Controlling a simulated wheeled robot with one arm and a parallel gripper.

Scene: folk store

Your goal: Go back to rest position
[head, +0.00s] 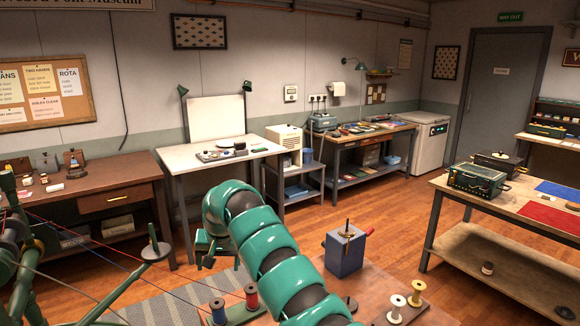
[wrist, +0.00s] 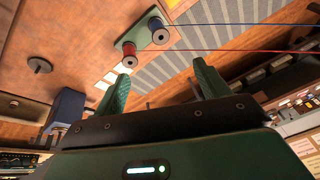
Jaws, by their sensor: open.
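My gripper (wrist: 160,95) is open in the wrist view. Its two green fingers stand wide apart with nothing between them. Beyond the fingers in the wrist view are a red spool (wrist: 129,50) and a blue spool (wrist: 157,28) on a green holder, with a red and a blue thread running off right. The same red spool (head: 218,311) and blue spool (head: 251,296) stand at the bottom of the head view.
A blue box (head: 345,252) with a red-knobbed handle stands near my arm. A spinning-wheel-like frame (head: 90,290) with taut threads is at left. A wooden table (head: 485,208) stands right. Floor shows between the benches.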

